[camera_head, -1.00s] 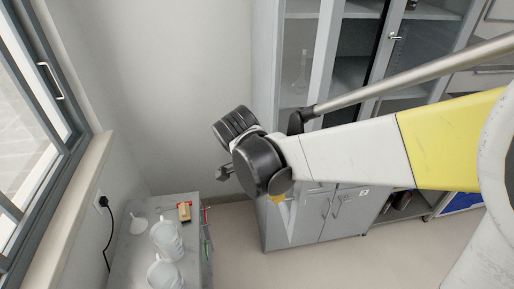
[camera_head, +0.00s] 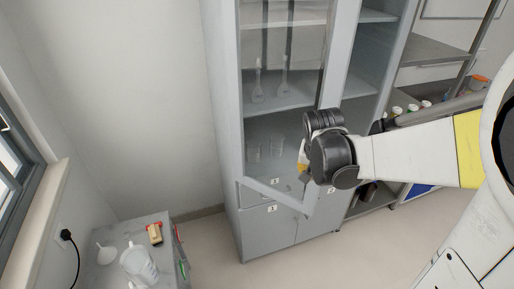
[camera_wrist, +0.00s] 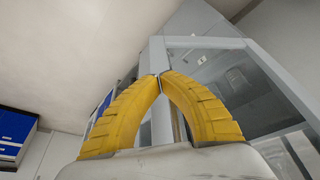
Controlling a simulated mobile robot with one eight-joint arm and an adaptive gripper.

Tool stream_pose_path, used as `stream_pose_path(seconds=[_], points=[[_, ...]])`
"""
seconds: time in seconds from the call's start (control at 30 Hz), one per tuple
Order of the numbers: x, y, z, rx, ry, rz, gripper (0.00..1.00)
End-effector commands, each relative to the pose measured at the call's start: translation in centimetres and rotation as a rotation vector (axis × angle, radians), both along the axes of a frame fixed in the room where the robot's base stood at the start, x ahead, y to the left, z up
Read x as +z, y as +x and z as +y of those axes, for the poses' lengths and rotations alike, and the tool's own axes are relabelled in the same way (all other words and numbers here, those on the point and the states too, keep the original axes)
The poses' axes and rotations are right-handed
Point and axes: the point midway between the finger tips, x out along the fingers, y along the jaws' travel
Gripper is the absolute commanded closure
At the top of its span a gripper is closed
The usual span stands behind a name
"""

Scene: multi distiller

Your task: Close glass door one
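Glass door one (camera_head: 279,193) is the grey-framed glass door on the left of the tall cabinet. It stands ajar in the head view, its free edge swung out from the cabinet front. My gripper (camera_head: 303,168) is beside the free edge, low on the door. In the wrist view, the yellow fingers of my gripper (camera_wrist: 160,76) meet at their tips with nothing visible between them. The door frame (camera_wrist: 157,55) shows right behind the tips; I cannot tell whether they touch it.
Glass flasks (camera_head: 258,85) stand on a shelf behind the door. The right half of the cabinet (camera_head: 368,60) looks open. A low grey bench (camera_head: 165,235) with a white jug (camera_head: 138,262) stands at the lower left. The floor between bench and cabinet is clear.

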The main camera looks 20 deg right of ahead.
Motion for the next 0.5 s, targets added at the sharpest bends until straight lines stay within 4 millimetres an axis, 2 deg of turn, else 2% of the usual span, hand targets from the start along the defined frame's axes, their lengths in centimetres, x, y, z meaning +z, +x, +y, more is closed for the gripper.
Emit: stream_pose_path(seconds=[0.03,0.2,0.5], points=[[-0.1,0.8,-1.8,0.033,0.001,-0.001,1.00],[-0.2,3.9,-6.3,0.198,0.000,-0.001,1.00],[-0.1,11.0,-12.8,0.487,0.000,0.000,1.00]])
